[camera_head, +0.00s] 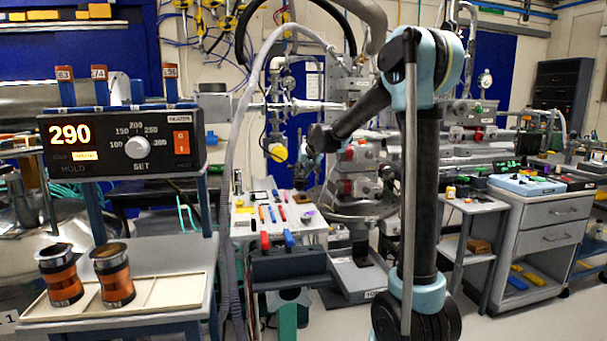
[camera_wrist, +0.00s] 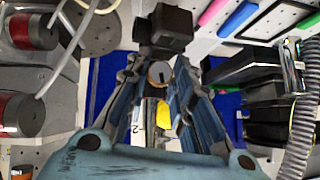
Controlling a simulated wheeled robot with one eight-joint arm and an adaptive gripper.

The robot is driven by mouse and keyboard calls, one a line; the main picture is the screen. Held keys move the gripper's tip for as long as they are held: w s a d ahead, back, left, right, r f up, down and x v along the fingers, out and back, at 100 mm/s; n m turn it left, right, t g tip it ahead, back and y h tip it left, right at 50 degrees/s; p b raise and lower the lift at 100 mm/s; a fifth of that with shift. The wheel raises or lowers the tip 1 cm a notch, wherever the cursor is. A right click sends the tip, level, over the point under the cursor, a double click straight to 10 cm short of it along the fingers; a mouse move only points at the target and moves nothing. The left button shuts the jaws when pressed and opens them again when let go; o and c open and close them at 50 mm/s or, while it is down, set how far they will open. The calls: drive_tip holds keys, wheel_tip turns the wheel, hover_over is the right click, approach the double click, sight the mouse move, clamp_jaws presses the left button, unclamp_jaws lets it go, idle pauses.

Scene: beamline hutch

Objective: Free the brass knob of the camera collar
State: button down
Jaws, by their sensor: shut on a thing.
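In the wrist view, a small round tan-brass knob (camera_wrist: 159,74) with a dark slot in its face sits between the fingers of my gripper (camera_wrist: 159,82). The gripper is shut on this knob. A dark block (camera_wrist: 165,28), perhaps the camera body, lies just beyond the fingertips. The collar itself cannot be made out, being small and partly covered by the fingers. A white label and a yellow piece (camera_wrist: 163,115) show between the fingers. In the head view my gripper (camera_head: 303,170) is small and dark at the arm's end, above the bench; the knob cannot be seen there.
A white bench (camera_head: 290,228) with coloured pens lies below my gripper. Red-ended cylinders (camera_wrist: 30,30) stand close on the left in the wrist view, and a ribbed hose (camera_wrist: 302,130) on the right. A heater box (camera_head: 120,140) reading 290 stands at left.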

drive_tip(key=shift+s+a+n+h, duration=0.1)
drive_tip(key=shift+n+h, duration=0.5)
drive_tip(key=shift+h, duration=0.4)
drive_tip(key=c, duration=1.4)
unclamp_jaws()
drive_tip(key=v, duration=1.1)
drive_tip(key=shift+s, duration=0.45)
drive_tip(key=shift+r, duration=0.1)
